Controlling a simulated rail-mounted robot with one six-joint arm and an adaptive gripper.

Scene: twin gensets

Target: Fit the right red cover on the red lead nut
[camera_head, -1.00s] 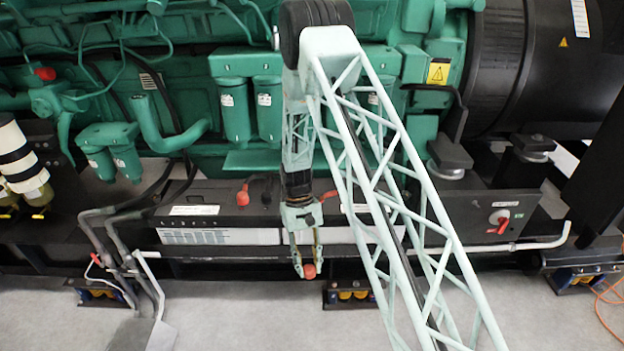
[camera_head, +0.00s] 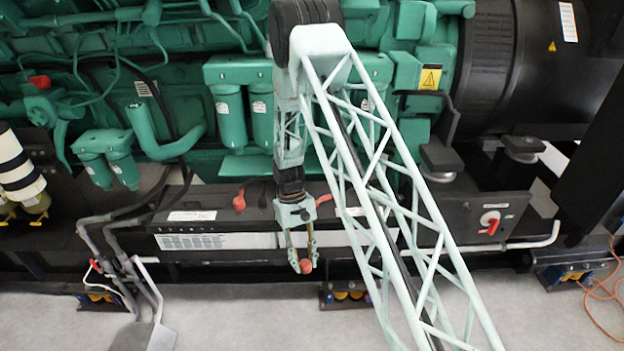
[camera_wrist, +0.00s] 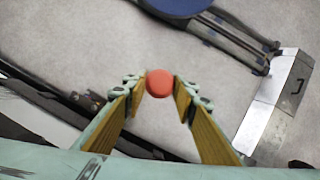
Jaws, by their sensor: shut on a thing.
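My gripper (camera_head: 302,262) hangs in front of the black battery box, with its fingers pointing down. It is shut on a round red cover (camera_head: 306,267), held at the fingertips. In the wrist view the red cover (camera_wrist: 160,83) sits between the two fingertips (camera_wrist: 160,86), over grey floor. Another red cover (camera_head: 239,201) is on top of the battery box, left of my wrist. A small red part (camera_head: 324,199) shows on the box just right of my gripper, partly hidden by my arm. I cannot make out the lead nut.
The black battery box (camera_head: 240,222) runs along the base below the green engine (camera_head: 230,120). A red switch (camera_head: 490,222) is at the right. Grey pipes (camera_head: 110,250) stand at the left. Open floor (camera_head: 230,310) lies in front.

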